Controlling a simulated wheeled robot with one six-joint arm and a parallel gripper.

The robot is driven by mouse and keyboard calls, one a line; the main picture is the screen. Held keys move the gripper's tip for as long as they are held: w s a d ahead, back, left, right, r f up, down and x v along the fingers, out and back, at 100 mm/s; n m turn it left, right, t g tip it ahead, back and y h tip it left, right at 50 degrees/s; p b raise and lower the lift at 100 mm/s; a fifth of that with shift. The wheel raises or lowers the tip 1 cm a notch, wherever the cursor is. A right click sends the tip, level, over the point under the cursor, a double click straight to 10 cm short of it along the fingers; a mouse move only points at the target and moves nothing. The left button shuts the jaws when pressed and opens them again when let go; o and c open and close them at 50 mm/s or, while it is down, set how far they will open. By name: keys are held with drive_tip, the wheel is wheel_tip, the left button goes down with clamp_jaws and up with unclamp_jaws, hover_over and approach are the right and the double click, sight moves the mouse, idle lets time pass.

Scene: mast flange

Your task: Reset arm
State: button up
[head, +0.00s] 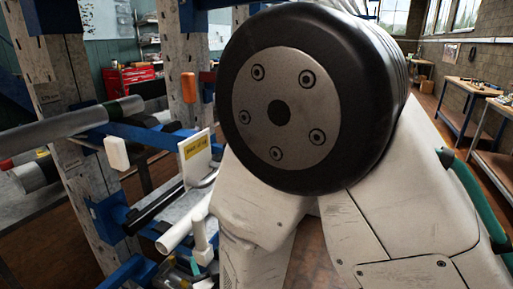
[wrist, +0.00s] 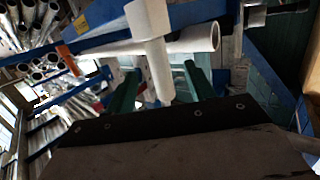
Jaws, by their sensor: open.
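My gripper (wrist: 160,88) shows in the wrist view as two green fingers set apart beyond a dark bolted plate. It is open. A white upright piece (wrist: 152,45) shows between the fingers in the picture; no finger visibly touches it, and how far it is from them I cannot tell. A white pipe (wrist: 195,40) runs to the right behind it, with its open end showing. In the head view my large black joint and white arm links fill the middle and right, and I cannot make out my gripper there.
A blue and grey rack (head: 85,150) stands close on the left, with a grey pipe (head: 60,130) across it and a yellow-labelled plate (head: 196,158). A white pipe (head: 185,225) sits low beside my arm. Far off are a red tool chest (head: 130,80) and a workbench (head: 470,98).

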drive_tip(key=s+d+f+g+h, duration=0.4)
drive_tip(key=s+d+f+g, duration=0.2)
drive_tip(key=g, duration=0.3)
drive_tip(key=s+d+r+m+g+h, duration=0.1)
drive_tip(key=s+d+r, duration=0.3)
drive_tip(key=d+r, duration=0.5)
drive_tip(key=s+d+r+m+g+h, duration=0.1)
drive_tip(key=s+d+r+m+h, duration=0.1)
drive_tip(key=d+r, duration=0.7)
drive_tip(key=s+d+r+m+g+h, duration=0.1)
drive_tip(key=s+d+r+m, duration=0.2)
drive_tip(key=d, duration=1.4)
drive_tip(key=s+r, duration=0.4)
drive_tip(key=r, duration=0.2)
drive_tip(key=shift+w, duration=0.1)
